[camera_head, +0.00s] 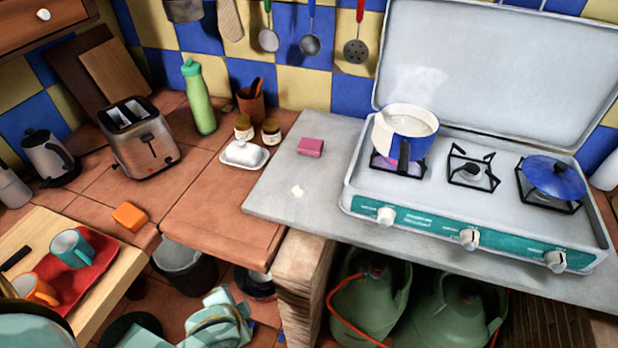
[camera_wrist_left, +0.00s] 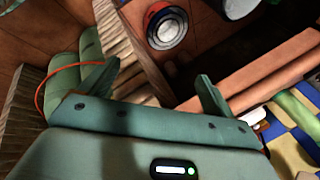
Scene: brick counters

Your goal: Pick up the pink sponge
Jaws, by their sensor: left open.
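The pink sponge (camera_head: 310,147) is a small block lying on the grey stone slab, to the left of the gas stove. Nothing touches it. My left gripper (camera_head: 222,318) is low at the bottom of the head view, below the counter's front edge and well away from the sponge. In the left wrist view its two teal fingers (camera_wrist_left: 158,84) are spread apart with nothing between them. The sponge cannot be made out in the wrist view. My right gripper is in neither view.
The grey slab (camera_head: 270,195) is mostly bare around the sponge. A white butter dish (camera_head: 244,154) and small jars stand left of it; the stove (camera_head: 365,192) with a blue-and-white pot (camera_head: 415,128) stands right. Green gas cylinders (camera_head: 375,295) sit below. An orange block (camera_head: 130,216) lies far left.

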